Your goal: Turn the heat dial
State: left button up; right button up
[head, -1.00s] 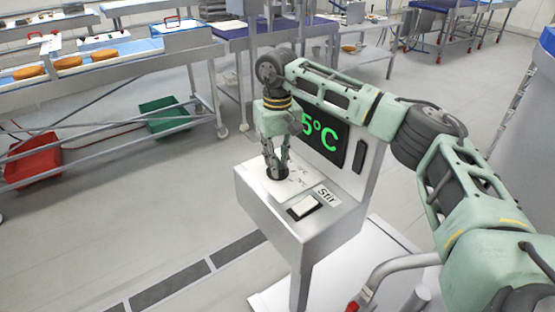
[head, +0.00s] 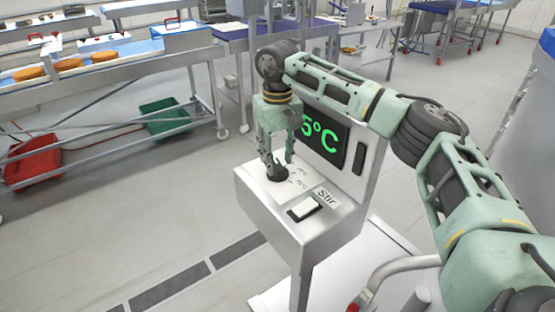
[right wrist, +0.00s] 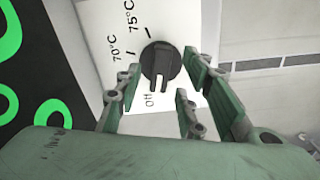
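The black heat dial (head: 277,174) sits on the white label panel on top of the metal machine (head: 262,209). In the right wrist view the dial (right wrist: 161,62) has its raised grip pointing down, near the "Off" mark; "70°C" and "75°C" marks are to its left and upper left. My right gripper (head: 277,158) points down just above the dial. It also shows in the right wrist view (right wrist: 160,82), open, with fingers apart on either side of the dial and nothing held. I cannot tell whether they touch it. My left gripper is out of view.
A display (head: 324,137) with green digits ending in "5°C", partly hidden by my arm, stands behind the panel. A switch (head: 304,208) beside a "Stir" label is at the front. Red (head: 32,157) and green (head: 164,117) crates lie at left. Floor left of the machine is clear.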

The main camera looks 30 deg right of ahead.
aim_at(277, 164)
notch_tip(277, 164, up, 10)
jog(key=shift+r, duration=0.25)
jog(key=shift+f, duration=0.1)
dwell(0.5)
